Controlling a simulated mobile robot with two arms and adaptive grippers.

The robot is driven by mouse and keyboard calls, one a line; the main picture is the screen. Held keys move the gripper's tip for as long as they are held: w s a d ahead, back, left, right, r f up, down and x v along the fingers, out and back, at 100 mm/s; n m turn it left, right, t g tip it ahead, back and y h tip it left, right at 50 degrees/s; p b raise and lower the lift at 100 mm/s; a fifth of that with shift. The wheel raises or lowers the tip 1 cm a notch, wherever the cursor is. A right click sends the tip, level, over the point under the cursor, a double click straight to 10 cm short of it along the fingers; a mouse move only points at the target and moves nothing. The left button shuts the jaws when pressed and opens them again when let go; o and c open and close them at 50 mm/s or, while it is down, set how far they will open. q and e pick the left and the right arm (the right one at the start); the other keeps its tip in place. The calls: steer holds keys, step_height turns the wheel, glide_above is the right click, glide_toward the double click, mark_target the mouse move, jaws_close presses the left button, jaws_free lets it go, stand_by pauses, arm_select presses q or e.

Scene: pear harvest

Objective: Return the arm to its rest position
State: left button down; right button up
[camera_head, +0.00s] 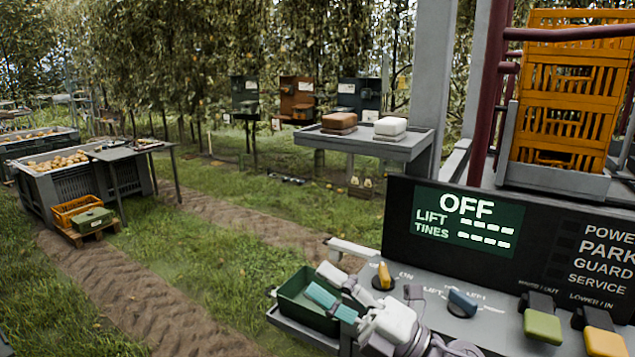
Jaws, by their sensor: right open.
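My right gripper (334,302) is low in the head view, its white links coming in from the bottom right and its teal finger pads apart. It is open, and nothing shows between its fingers. It appears in front of or over a green tray (296,292) beside the control panel; I cannot tell the height between them. The panel (408,308) has a yellow knob (383,276), a blue knob (462,303), a green lever (542,325) and a yellow lever (604,342). Its display (466,222) reads OFF. My left gripper is not in view.
Orange crates (560,110) are stacked behind the panel at the right. A grey shelf (375,150) carries a brown and a white block. Pear bins (60,190) and a small table (130,152) stand at the left. Grass and a dirt track are open between.

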steer(key=w+d+f+m+t+h, duration=0.3)
steer(key=d+f+m+t+h, duration=0.8)
steer(key=m+h, duration=0.75)
steer(key=s+d+f+m+g+h, duration=0.2)
steer(key=s+d+f+m+g, duration=0.3)
steer(key=f+m, duration=0.4)
steer(key=s+d+f+m+g, duration=0.2)
steer(key=s+f+g, duration=0.5)
steer(key=s, duration=0.4)
steer(key=s+d+f+m+g, duration=0.1)
steer(key=s+f+g, duration=0.4)
steer(key=s+f, duration=0.5)
step_height(320, 180, down, 25)
steer(key=s+g, duration=0.1)
steer(key=s, duration=0.1)
steer(key=s+d+f+g, duration=0.1)
steer(key=s+d+f, duration=0.2)
steer(key=s+f, duration=1.3)
steer(key=shift+s+g, duration=0.3)
steer(key=shift+s, duration=0.15)
